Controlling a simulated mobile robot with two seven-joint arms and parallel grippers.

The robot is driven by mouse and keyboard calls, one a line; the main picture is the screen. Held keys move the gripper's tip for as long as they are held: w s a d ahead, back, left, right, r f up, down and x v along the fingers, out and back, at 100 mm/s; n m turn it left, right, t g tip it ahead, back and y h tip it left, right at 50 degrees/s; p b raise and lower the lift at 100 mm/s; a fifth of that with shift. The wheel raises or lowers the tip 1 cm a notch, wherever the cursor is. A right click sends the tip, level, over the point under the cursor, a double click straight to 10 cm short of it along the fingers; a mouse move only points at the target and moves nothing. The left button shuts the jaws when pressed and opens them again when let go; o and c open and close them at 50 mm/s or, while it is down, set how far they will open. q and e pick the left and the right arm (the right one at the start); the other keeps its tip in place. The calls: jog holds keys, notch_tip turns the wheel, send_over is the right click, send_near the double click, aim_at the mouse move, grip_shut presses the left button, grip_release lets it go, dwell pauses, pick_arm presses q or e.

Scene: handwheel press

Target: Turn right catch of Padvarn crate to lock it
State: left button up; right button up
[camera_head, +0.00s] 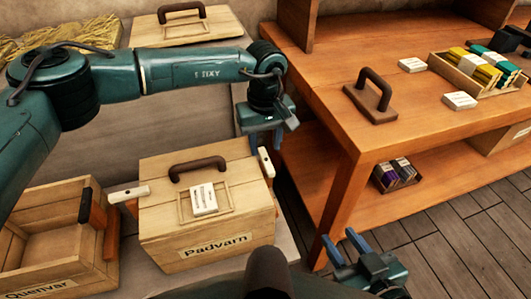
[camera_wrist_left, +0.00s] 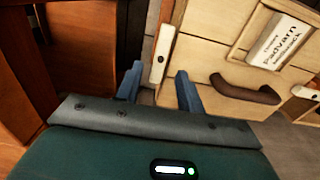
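The Padvarn crate (camera_head: 205,235) is a pale wooden box with a closed lid, a brown handle (camera_head: 197,165) and a name label on its front. Its right catch (camera_head: 266,162) is a white-ended lever on the right side, standing roughly upright. Its left catch (camera_head: 130,193) sticks out to the left. My left gripper (camera_head: 272,140) is above the right side of the crate, close to the right catch. In the left wrist view my left gripper (camera_wrist_left: 158,88) is open, with the white catch (camera_wrist_left: 161,55) between its blue fingers; contact cannot be told. My right gripper (camera_head: 343,245) is open and empty.
An open Quenvar crate (camera_head: 40,283) stands at left. Another lidded crate (camera_head: 185,28) stands behind. The table edge is near both grippers.

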aim_at(265, 158)
pick_arm(q)
jog(key=shift+f, duration=1.75)
jog(key=shift+c, duration=0.6)
grip_shut()
